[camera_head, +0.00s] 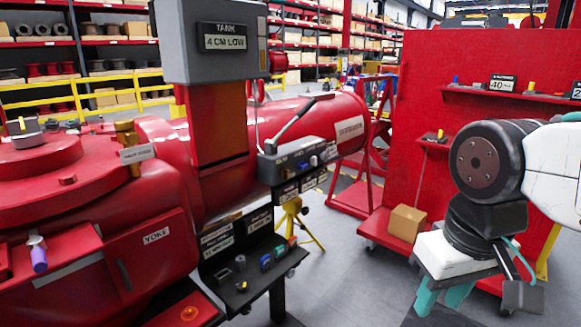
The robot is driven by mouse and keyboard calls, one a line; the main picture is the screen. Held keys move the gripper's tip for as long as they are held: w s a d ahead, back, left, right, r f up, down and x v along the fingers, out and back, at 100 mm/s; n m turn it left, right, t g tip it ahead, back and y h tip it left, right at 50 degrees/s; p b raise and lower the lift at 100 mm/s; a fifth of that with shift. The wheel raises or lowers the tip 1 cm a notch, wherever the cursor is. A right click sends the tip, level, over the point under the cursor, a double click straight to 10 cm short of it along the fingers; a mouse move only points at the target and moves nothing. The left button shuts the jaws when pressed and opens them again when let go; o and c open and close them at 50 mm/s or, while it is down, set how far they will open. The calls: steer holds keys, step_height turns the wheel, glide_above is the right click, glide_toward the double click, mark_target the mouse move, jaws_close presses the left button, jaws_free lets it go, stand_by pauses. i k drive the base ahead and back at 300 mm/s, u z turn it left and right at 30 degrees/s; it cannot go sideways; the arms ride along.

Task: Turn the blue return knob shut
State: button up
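The labels under the knobs are too small to read, and I cannot tell how far the blue knob is turned. My gripper (443,299) hangs at the lower right, well to the right of the panel and apart from it. Its teal fingers look spread with nothing visible between them; the tips are partly hidden.
A lower dark shelf (245,290) holds small blue and green pieces. A red tank (130,240) fills the left, with a grey "TANK 4 CM LOW" display (212,40) above. A red board (440,100) and cardboard box (406,222) stand behind my arm. Grey floor (345,265) between is clear.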

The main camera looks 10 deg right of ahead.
mark_target(303, 165)
steer(key=z, duration=0.4)
steer(key=i, duration=1.05)
steer(key=z, duration=0.1)
